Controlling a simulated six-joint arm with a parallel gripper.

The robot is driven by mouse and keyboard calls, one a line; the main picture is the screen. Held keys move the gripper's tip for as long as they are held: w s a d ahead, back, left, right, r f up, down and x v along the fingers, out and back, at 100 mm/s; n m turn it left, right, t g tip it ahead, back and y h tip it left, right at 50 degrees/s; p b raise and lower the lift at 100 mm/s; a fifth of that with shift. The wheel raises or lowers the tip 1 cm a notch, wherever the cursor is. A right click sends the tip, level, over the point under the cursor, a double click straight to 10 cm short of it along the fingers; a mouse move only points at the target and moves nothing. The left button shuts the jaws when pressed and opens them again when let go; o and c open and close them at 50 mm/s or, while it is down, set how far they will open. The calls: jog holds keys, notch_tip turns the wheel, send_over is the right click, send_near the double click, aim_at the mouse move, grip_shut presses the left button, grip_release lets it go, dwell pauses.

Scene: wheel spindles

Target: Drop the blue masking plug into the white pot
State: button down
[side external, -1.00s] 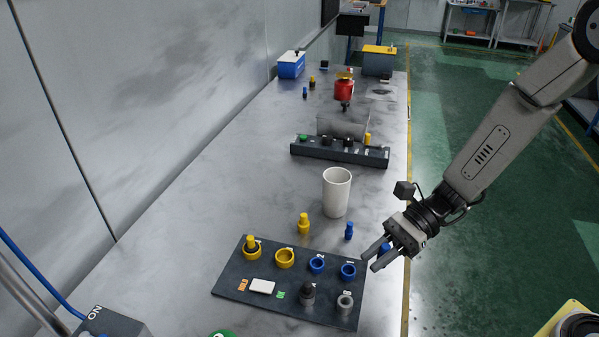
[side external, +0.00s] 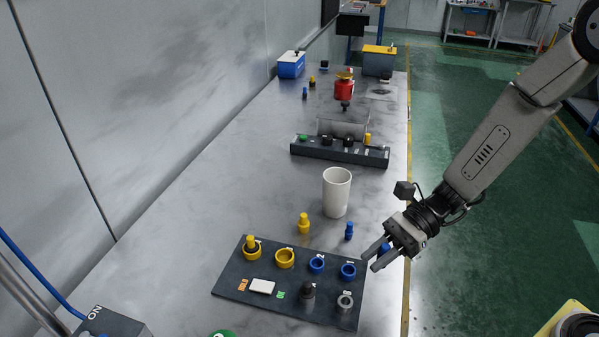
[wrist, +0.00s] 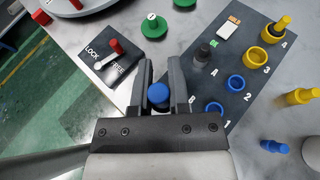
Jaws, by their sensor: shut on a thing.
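My gripper (side external: 376,257) is at the table's right edge, beside the dark board. It is shut on a blue plug (side external: 386,247), which also shows between the fingers in the wrist view (wrist: 158,95). I cannot tell how far the plug is above the table. A second blue plug (side external: 349,231) stands upright on the table to the left of the gripper, and it also shows in the wrist view (wrist: 275,146). The white pot (side external: 336,192) stands upright beyond it; its inside bottom is hidden. Its edge shows at the right in the wrist view (wrist: 313,150).
A dark board (side external: 232,284) holds yellow, blue and grey rings, with pegs in some. A yellow plug (side external: 303,223) stands between board and pot. A dark rack (side external: 340,151) lies behind the pot. The wrist view shows a lock/free lever box (wrist: 112,65).

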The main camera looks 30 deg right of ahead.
notch_tip(320, 180, up, 3)
jog(key=m+t+h, duration=0.4)
jog(key=m+t, duration=0.5)
jog(key=t, duration=0.1)
send_over(336, 193)
jog(key=w+d, duration=0.3)
jog(key=w, duration=0.1)
jog(key=shift+s+a+f, duration=0.1)
jog(key=shift+f+g, duration=0.1)
jog(key=shift+g, duration=0.2)
jog(key=shift+f, duration=2.9)
jog(key=c, duration=0.5)
grip_release()
